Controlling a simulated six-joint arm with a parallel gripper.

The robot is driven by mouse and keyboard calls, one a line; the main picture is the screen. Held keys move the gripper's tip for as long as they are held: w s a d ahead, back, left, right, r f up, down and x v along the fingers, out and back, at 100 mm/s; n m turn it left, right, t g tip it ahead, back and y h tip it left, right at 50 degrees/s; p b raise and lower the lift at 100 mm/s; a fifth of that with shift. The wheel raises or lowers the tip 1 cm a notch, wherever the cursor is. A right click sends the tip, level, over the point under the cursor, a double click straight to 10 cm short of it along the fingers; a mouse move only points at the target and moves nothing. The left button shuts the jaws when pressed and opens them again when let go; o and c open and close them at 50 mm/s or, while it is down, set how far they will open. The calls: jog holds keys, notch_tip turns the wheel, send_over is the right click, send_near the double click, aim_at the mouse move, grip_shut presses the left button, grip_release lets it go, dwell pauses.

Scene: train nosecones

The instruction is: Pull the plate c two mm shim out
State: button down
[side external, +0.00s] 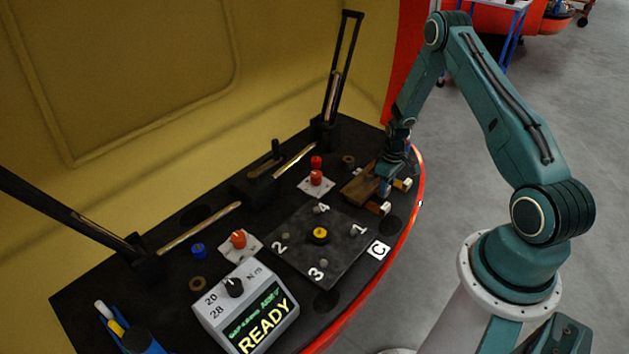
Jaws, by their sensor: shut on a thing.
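Plate C (345,258) is a dark square plate with numbered corners 1 to 4 and a yellow-topped piece at its centre; a white C label (378,249) lies at its right edge. A brown block (358,188) lies behind it to the right. Two white-ended tabs, one right (402,184) and one in front (379,208), stick out by the block. My gripper (385,188) points down between these tabs at the block's right side. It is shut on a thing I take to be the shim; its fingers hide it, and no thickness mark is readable.
A grey box (245,308) reading READY stands at front left. Red knobs on white pads (316,183) (239,240), a blue ring (198,250) and black wiper arms (340,85) stand around the plate. The red shelf rim (415,205) is close right of my gripper.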

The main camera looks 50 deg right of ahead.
aim_at(397, 201)
jog(key=shift+s, duration=2.2)
jog(key=c, duration=1)
grip_release()
jog(key=shift+w, duration=0.1)
jog(key=shift+r, duration=0.45)
notch_tip(397, 201, up, 13)
